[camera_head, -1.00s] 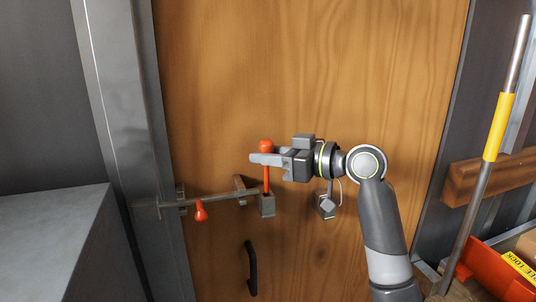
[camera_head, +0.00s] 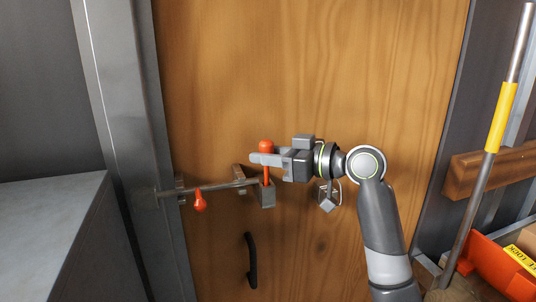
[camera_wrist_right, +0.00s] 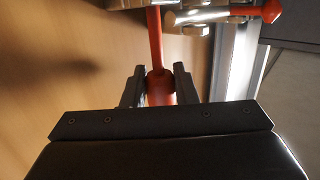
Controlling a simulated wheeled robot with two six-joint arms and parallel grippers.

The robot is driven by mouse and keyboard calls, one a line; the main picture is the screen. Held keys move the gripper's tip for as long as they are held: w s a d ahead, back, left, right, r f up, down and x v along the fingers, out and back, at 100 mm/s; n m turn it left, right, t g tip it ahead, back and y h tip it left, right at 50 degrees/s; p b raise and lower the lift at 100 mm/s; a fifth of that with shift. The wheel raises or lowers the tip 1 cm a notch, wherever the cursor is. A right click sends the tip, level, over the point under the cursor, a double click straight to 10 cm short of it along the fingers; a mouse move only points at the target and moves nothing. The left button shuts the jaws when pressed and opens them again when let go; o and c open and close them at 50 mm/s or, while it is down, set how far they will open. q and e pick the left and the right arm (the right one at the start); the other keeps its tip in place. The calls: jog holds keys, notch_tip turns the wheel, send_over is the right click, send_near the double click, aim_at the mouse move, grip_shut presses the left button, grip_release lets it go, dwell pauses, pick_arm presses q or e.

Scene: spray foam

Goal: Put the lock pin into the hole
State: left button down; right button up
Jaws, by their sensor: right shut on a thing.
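The orange-red lock pin (camera_head: 266,147) stands upright with a round head at the top. My right gripper (camera_head: 264,160) is shut on it just below the head. The shaft runs down to the grey bracket block (camera_head: 267,195) at the right end of the metal bolt bar (camera_head: 225,187). The hole is too small to see, so I cannot tell how deep the tip sits. In the right wrist view the pin (camera_wrist_right: 155,38) lies between the two dark fingers, its far end by the metal bracket parts. My left gripper is not in view.
The bolt bar carries an orange handle (camera_head: 200,202). A grey padlock-like block (camera_head: 328,200) hangs under my right wrist. A black door handle (camera_head: 251,260) sits lower on the wooden door (camera_head: 330,60). A yellow-banded pole (camera_head: 500,118) leans at the right.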

jog(key=shift+f+b, duration=0.9)
jog(key=shift+f, duration=0.35)
jog(key=o, duration=1.1)
jog(key=shift+r, duration=0.1)
jog(key=shift+c, duration=0.2)
jog(key=shift+s+d, duration=0.1)
jog(key=shift+d, duration=0.1)
jog(key=b+v, duration=0.5)
jog(key=v, duration=1.2)
